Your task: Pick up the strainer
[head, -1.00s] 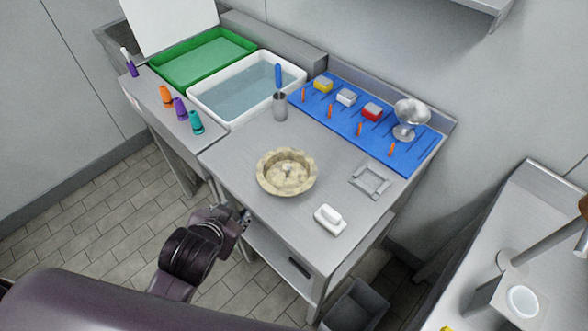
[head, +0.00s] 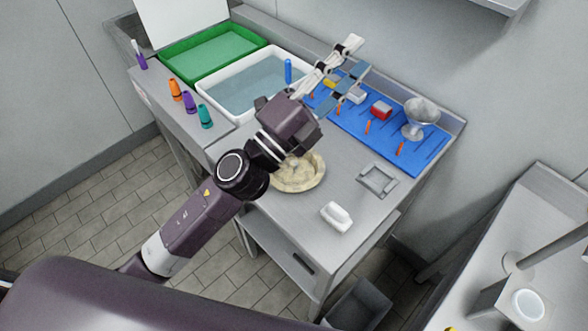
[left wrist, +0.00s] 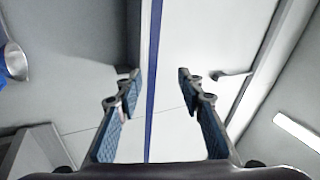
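A shiny silver bowl-shaped piece on a narrow foot (head: 421,112), which looks like the strainer, stands at the right end of the blue mat (head: 436,148). Part of a silver bowl, probably the same piece, shows at the left edge of the left wrist view (left wrist: 16,61). My left gripper (head: 358,56) is raised over the back of the table, to the left of the strainer and apart from it. Its fingers are spread with nothing between them, also in the left wrist view (left wrist: 160,77). My right gripper is not in view.
A cream bowl (head: 308,180), partly hidden by my left arm, a white block (head: 336,216) and a grey square tray (head: 377,180) are on the steel table. A red block (head: 381,110) and orange pegs are on the mat. A water-filled white basin (head: 253,85) is at left.

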